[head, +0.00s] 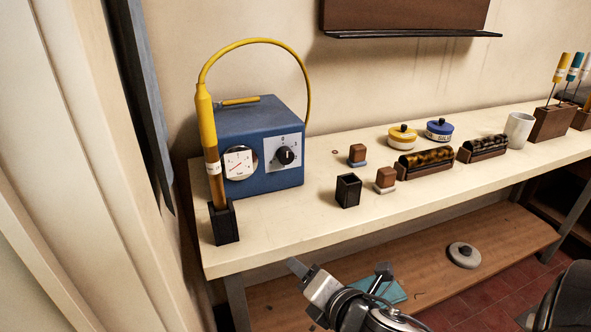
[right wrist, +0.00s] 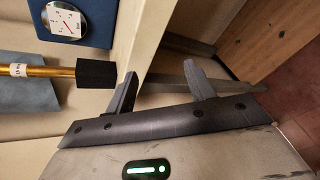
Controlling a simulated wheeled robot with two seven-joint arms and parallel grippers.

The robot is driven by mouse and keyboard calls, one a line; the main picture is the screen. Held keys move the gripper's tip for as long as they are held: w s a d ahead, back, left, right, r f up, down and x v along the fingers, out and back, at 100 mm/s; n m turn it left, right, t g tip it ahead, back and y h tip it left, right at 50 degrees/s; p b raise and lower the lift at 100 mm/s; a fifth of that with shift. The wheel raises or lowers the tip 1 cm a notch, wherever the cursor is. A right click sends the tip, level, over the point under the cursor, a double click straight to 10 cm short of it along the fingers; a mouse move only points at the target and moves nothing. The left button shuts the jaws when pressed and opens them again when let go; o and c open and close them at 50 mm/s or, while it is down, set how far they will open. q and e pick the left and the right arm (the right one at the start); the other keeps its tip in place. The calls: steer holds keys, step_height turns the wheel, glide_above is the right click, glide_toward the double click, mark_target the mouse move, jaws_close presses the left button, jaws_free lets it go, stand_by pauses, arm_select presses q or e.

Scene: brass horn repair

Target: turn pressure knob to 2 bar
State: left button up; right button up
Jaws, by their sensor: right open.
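The pressure knob (head: 285,155) is black and round, on a white numbered plate on the front of a blue box (head: 262,182). Its exact setting is too small to read. Left of it is a round white gauge (head: 239,163) with a red needle; the gauge also shows in the right wrist view (right wrist: 65,20), where the knob is out of frame. My right gripper (head: 340,269) is open and empty, in front of the bench edge, below and apart from the knob. Its two fingers show spread in the right wrist view (right wrist: 160,82). My left gripper is out of view.
A yellow-handled tool (head: 207,120) stands in a black holder (head: 225,224) at the bench's left front corner, its yellow hose arching to behind the box. Right of the box are an open black cup (head: 348,190), small blocks, brushes and tins. The bench front below the knob is clear.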

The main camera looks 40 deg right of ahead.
mark_target(287, 159)
steer(key=w+d+r+n+t+h, duration=0.1)
steer(key=d+r+n+t, duration=0.1)
steer(key=r+n, duration=0.4)
steer(key=w+d+r+n+t+h, duration=0.2)
steer(key=d+r+n, duration=0.1)
steer(key=r+n, duration=0.3)
steer(key=x, duration=1.4)
steer(key=shift+w+a+r, duration=0.1)
steer(key=shift+w, duration=0.55)
steer(key=c, duration=1)
